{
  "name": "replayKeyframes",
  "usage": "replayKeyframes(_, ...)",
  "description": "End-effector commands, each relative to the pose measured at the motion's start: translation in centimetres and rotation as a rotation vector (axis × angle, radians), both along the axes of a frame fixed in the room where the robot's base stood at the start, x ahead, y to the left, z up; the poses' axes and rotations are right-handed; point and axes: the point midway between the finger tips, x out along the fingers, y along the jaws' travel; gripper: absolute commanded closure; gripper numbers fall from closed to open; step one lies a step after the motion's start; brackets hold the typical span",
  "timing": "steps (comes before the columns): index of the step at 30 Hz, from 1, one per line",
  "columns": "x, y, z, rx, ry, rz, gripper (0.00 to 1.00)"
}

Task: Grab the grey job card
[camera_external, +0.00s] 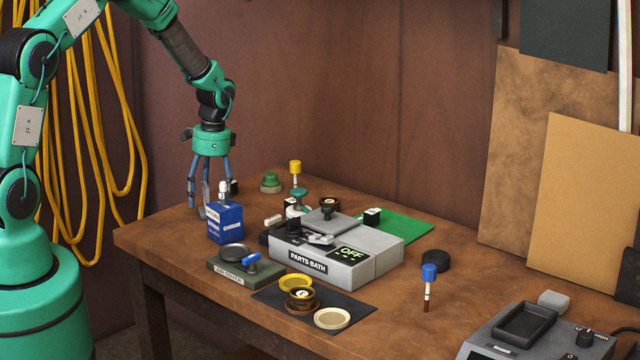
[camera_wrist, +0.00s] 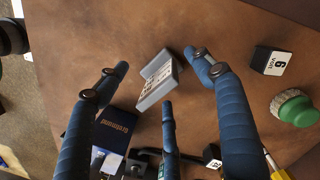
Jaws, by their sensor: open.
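The grey job card (camera_wrist: 158,82) appears in the wrist view as a small grey piece with a pale printed face, resting on the brown bench top. It lies between the three blue fingers of my gripper (camera_wrist: 160,76), which are spread around it with visible gaps. In the external view my gripper (camera_external: 208,192) points down at the bench's back left corner, behind the blue box. The card is small there and mostly hidden among the fingers. My gripper is open and holds nothing.
A blue box (camera_external: 226,223) stands close in front of my gripper. A black cube (camera_wrist: 270,60) and a green-capped piece (camera_wrist: 293,107) are to its right. The grey parts bath (camera_external: 320,265) fills the bench middle. The bench's left edge is close.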

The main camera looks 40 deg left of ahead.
Motion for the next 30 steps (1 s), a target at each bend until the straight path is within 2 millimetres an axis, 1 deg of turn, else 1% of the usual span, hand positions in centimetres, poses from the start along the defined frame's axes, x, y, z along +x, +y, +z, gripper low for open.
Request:
replayKeyframes(1, -0.1, 0.0, -0.8, 0.000, 0.001, 0.000, 0.33)
replayKeyframes(3, -0.2, 0.1, -1.5, 0.000, 0.000, 0.000, 0.33)
replayKeyframes(7, -0.2, 0.2, -2.3, 0.000, 0.000, 0.000, 0.33)
replayKeyframes(24, -0.2, 0.2, -2.4, 0.000, -0.001, 0.000, 0.33)
replayKeyframes(25, -0.2, 0.2, -2.4, 0.000, -0.001, 0.000, 0.35)
replayKeyframes(26, -0.2, 0.2, -2.4, 0.000, -0.001, 0.000, 0.41)
replayKeyframes(27, -0.2, 0.2, -2.4, 0.000, -0.001, 0.000, 0.49)
replayKeyframes(29, -0.2, 0.2, -2.4, 0.000, -0.001, 0.000, 0.61)
replayKeyframes(30, -0.2, 0.2, -2.4, 0.000, -0.001, 0.000, 0.69)
